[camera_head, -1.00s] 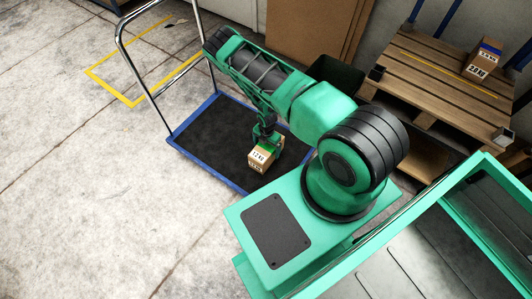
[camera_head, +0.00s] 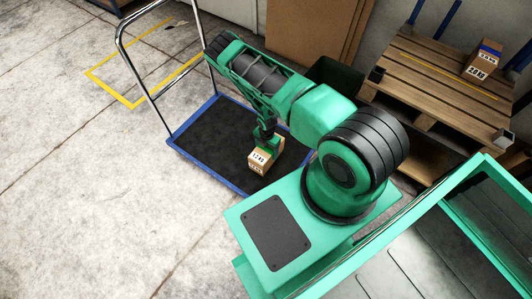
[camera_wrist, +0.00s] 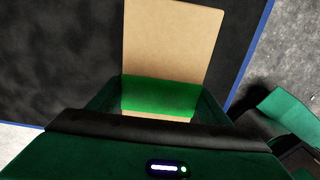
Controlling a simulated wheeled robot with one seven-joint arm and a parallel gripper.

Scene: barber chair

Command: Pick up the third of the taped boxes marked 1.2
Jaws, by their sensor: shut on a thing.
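A small tan cardboard box (camera_head: 262,159) with a white label is in my gripper (camera_head: 269,144), over the front part of the black-decked cart. The label's print seems to read about 1.2 KG but is very small. In the wrist view the box's plain tan face (camera_wrist: 168,38) stands between the jaws, with a green band across its lower part. My gripper is shut on this box from above. I cannot tell whether its underside touches the deck. Another box (camera_head: 482,62) with a dark blue band and white label sits on the wooden pallet at upper right; its label is unclear.
The cart (camera_head: 190,142) has a blue rim and a tall metal handle (camera_head: 143,69) at its left. A dark bin (camera_head: 334,78) and cardboard sheets (camera_head: 310,30) stand behind. The pallet (camera_head: 440,75) is at upper right. Open concrete floor lies at left.

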